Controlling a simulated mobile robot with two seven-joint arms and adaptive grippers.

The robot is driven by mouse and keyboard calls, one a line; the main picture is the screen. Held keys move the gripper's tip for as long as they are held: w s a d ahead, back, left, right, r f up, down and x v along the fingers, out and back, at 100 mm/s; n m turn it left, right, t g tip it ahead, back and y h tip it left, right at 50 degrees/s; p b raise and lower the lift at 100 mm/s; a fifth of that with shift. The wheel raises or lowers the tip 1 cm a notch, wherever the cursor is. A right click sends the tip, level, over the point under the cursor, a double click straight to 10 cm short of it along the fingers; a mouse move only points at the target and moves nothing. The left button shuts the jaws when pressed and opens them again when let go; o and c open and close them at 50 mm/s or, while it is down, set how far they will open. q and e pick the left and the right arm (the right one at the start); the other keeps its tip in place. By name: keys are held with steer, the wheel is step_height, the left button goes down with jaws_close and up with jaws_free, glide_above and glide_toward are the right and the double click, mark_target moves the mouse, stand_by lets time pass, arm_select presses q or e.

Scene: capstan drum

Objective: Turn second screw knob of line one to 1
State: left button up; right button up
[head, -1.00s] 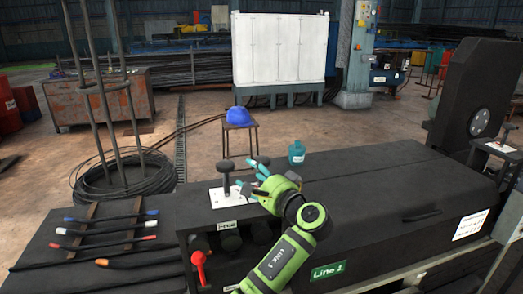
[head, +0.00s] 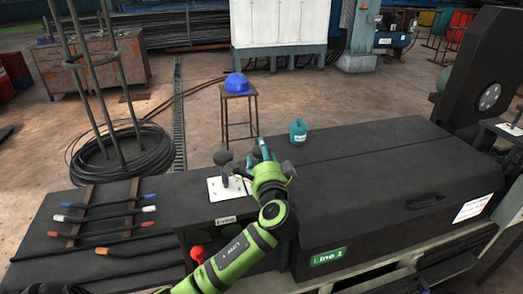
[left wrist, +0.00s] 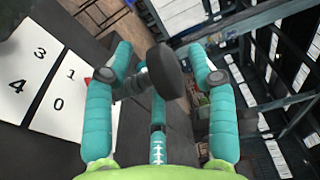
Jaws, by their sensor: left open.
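My left gripper (head: 262,152) is open above the right part of the white number plate (head: 228,189) on the black machine top. One dark round-headed knob (head: 223,158) stands at the plate's left. Another knob's spot is hidden behind the gripper in the head view. In the left wrist view, a black round knob head (left wrist: 164,70) sits between the spread teal fingers (left wrist: 160,52); whether they touch it I cannot tell. White plates with 3, 4 and 1, 0 (left wrist: 64,98) lie left of it, with a red mark near 1. My right gripper is not in view.
A teal canister (head: 298,131) stands at the machine's back edge. A blue helmet (head: 237,83) rests on a stool behind. Colored-tipped rods (head: 105,220) lie left.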

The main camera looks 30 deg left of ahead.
arm_select(q)
steer(key=shift+w+a, duration=0.3)
steer(key=shift+w, duration=0.05)
jaws_close()
